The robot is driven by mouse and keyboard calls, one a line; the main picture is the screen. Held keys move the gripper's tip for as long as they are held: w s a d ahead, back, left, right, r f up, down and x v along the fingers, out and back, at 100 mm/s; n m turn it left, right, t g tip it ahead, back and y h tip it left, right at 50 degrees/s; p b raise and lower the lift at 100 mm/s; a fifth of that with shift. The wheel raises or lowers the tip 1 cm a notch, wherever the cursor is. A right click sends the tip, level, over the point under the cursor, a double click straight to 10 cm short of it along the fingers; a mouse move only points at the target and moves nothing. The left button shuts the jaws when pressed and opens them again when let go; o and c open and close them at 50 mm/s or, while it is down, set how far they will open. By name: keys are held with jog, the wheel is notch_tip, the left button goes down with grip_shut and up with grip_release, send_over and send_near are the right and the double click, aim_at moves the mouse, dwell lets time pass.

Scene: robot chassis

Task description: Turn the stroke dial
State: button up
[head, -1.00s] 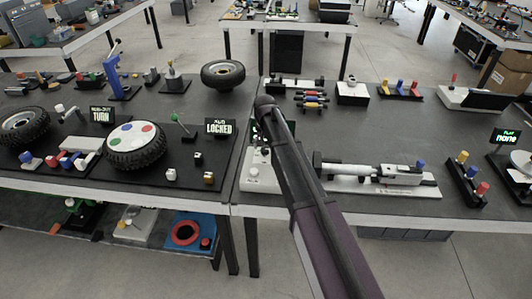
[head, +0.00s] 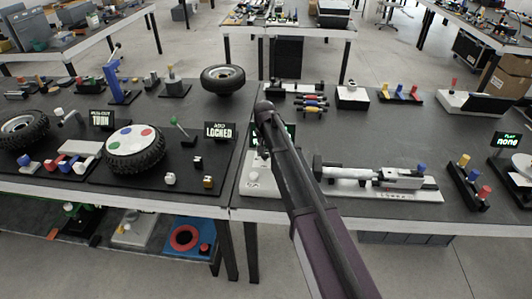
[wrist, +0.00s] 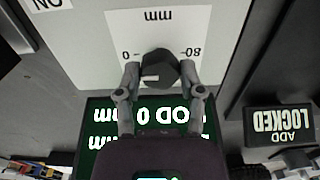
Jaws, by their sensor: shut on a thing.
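The stroke dial (wrist: 160,68) is a dark faceted knob with a short white mark, on a white scale plate (wrist: 135,28) lettered mm, 0 and 80, upside down in the wrist view. The white mark lies toward the 0 side. My gripper (wrist: 160,78) has one fingertip on each side of the knob and is shut on it. A green-lit display (wrist: 190,112) stands behind my fingers and reads ROD 0 mm, partly covered. In the head view my arm hides the dial and my fingertips; a part of the white panel (head: 254,178) shows beside it.
A white and grey rod device (head: 370,175) lies right of my arm. A sign reading ADD LOCKED (head: 220,131) stands to the left, also in the wrist view (wrist: 282,126). A wheel with coloured spots (head: 135,145) is further left. Bare dark tabletop lies beyond the rod device.

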dwell(0.3)
jog(key=shift+n, duration=0.4)
jog(key=n, duration=0.4)
jog(key=shift+n, duration=2)
